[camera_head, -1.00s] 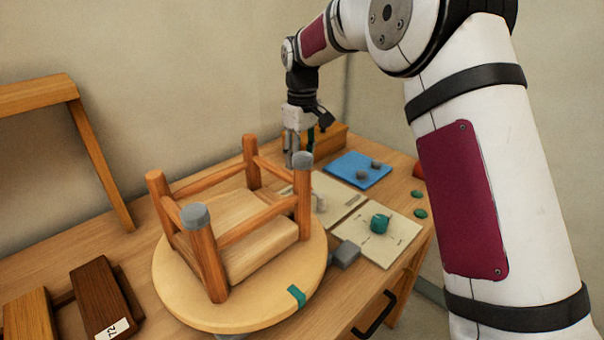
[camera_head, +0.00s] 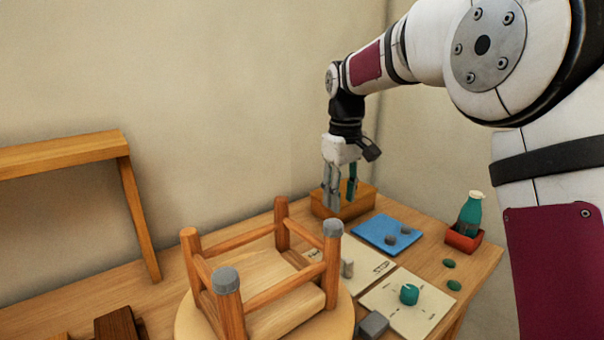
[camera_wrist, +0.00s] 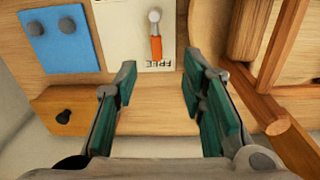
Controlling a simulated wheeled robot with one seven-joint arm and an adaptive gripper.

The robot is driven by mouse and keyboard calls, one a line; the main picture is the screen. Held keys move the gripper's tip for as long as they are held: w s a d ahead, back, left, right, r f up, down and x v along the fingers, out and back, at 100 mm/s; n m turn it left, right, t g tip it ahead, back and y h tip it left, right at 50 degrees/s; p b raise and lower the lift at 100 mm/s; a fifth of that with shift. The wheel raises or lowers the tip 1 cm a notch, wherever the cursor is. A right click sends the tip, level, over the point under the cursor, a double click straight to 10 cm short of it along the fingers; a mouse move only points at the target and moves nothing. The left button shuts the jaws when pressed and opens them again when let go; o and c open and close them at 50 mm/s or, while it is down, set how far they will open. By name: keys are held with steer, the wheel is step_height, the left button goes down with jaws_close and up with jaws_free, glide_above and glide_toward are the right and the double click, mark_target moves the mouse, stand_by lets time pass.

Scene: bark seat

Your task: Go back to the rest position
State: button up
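My gripper (camera_head: 341,198) hangs fingers down above the back of the table, in front of a wooden box (camera_head: 365,198). It is open: in the wrist view its green-padded fingers (camera_wrist: 158,85) stand apart with nothing between them. The upside-down wooden stool (camera_head: 263,280) is left of and below it. Grey caps sit on the stool's front leg (camera_head: 227,280) and right leg (camera_head: 333,228); the other two visible leg tops are bare wood.
A blue mat (camera_head: 374,233) holds grey pieces. A teal bottle (camera_head: 470,213) stands in a red tray (camera_head: 463,242). A wooden frame (camera_head: 60,154) stands at left.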

steer(key=s+d+r+m+t+p, duration=0.1)
steer(key=s+d+r+m+p, duration=0.3)
steer(key=s, duration=0.6)
steer(key=s+d+r+n+t+b, duration=0.1)
steer(key=s+r, duration=0.5)
steer(key=s, duration=0.4)
steer(key=s+d+f+m+t+p, duration=0.1)
steer(key=s+f, duration=0.1)
steer(key=s, duration=0.7)
steer(key=s+d+f+m+p, duration=0.1)
steer(key=s+f+m+p, duration=0.1)
steer(key=s, duration=0.8)
steer(key=shift+s+d+m+t, duration=0.25)
steer(key=shift+d+m+t, duration=0.05)
steer(key=shift+d+t, duration=0.1)
